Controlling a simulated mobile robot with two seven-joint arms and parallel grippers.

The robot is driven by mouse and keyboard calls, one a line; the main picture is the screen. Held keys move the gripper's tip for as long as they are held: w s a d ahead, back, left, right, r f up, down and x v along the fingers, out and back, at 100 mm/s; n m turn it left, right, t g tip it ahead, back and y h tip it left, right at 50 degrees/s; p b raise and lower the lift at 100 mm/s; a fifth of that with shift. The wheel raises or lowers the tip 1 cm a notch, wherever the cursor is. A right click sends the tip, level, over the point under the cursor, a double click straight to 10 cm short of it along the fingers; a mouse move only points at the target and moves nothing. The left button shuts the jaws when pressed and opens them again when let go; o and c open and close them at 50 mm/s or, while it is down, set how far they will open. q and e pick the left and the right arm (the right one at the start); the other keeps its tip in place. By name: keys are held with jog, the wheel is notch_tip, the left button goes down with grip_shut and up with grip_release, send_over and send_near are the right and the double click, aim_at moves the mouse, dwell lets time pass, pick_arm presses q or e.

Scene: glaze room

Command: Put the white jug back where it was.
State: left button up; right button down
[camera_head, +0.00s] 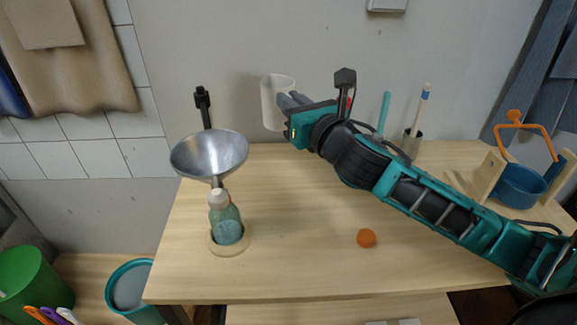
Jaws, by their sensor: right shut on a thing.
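The white jug (271,103) is in the upper middle of the head view, in front of the grey wall. It appears raised above the back part of the wooden table (300,275). My right gripper (285,101) is shut on the jug at its right side. The gripper and arm hide part of the jug, and its handle cannot be made out. My left gripper does not show.
A metal funnel (210,157) stands over a teal bottle (226,222) on a round wooden base at the left. An orange cap (366,238) lies near the front. A brush cup (411,144) and a blue pot (519,187) stand at the right. The middle is clear.

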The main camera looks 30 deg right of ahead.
notch_tip(320, 180, down, 13)
jog(key=b, duration=0.3)
jog(key=shift+r+b, duration=0.1)
jog(key=shift+b, duration=0.25)
jog(key=shift+w+f, duration=0.1)
jog(key=shift+f, duration=0.35)
jog(key=c, duration=1.1)
grip_release()
